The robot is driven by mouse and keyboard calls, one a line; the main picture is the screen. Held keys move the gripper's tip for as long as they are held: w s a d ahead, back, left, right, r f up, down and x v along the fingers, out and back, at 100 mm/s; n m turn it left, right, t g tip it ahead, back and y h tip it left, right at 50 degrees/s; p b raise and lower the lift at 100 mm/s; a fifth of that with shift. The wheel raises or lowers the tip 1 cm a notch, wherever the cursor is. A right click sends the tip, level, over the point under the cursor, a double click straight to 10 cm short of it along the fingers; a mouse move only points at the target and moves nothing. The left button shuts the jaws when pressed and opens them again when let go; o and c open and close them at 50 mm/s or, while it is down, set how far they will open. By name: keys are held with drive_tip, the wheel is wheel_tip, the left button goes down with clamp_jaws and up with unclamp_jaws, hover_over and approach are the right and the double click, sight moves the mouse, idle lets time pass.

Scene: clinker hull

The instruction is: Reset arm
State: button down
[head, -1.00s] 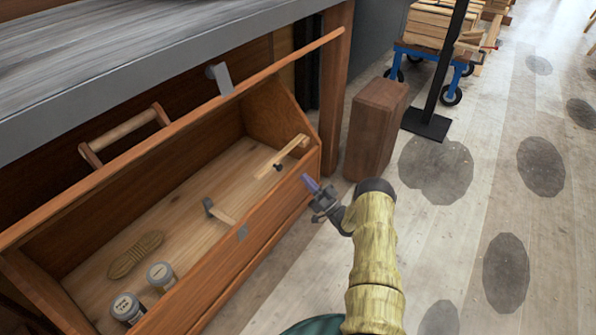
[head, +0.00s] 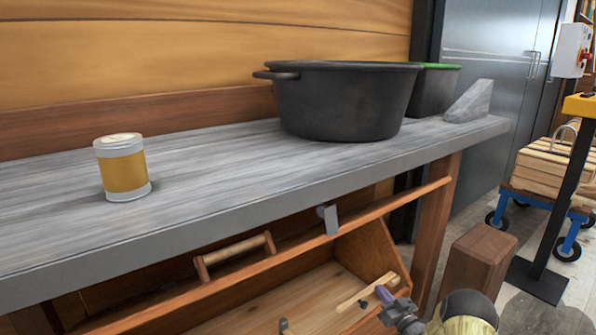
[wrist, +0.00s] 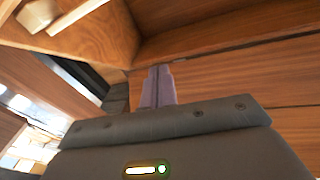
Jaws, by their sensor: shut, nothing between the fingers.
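My gripper (head: 384,293) is at the bottom of the head view, in front of the right end of the open wooden tool chest (head: 376,249). Its two purple fingers are together with nothing between them. In the wrist view the closed fingers (wrist: 157,86) point at brown wooden boards, and the dark gripper body fills the bottom of the picture. Most of my arm is below the head view's edge.
A grey bench (head: 225,175) stands over the chest. On it are a jar with a yellow label (head: 124,168), a black tub (head: 345,102), a green-rimmed tub (head: 434,88) and a grey wedge (head: 470,102). A wooden block (head: 478,266) and a loaded cart (head: 545,175) stand at right.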

drive_tip(key=s+a+r+m+g+h+p, duration=0.1)
drive_tip(key=s+a+r+g+h+p, duration=0.25)
drive_tip(key=r, duration=0.45)
drive_tip(key=s+a+r+g+h+p, duration=0.2)
drive_tip(key=s+r+g+h+p, duration=0.15)
drive_tip(key=r, duration=0.55)
drive_tip(key=s+a+r+m+g+p, duration=0.1)
drive_tip(key=s+a+r+g+p, duration=0.15)
drive_tip(key=s, duration=0.75)
drive_tip(key=s+a+r+g+p, duration=0.1)
drive_tip(key=s+a+r+g, duration=0.2)
drive_tip(key=s, duration=0.8)
drive_tip(key=s+a+r+m+g+p, duration=0.1)
drive_tip(key=s+r+g, duration=0.25)
drive_tip(key=s, duration=0.65)
wheel_tip(320, 180, up, 38)
drive_tip(key=p, duration=3.8)
drive_tip(key=shift+a, duration=0.15)
drive_tip(key=shift+s+f, duration=0.1)
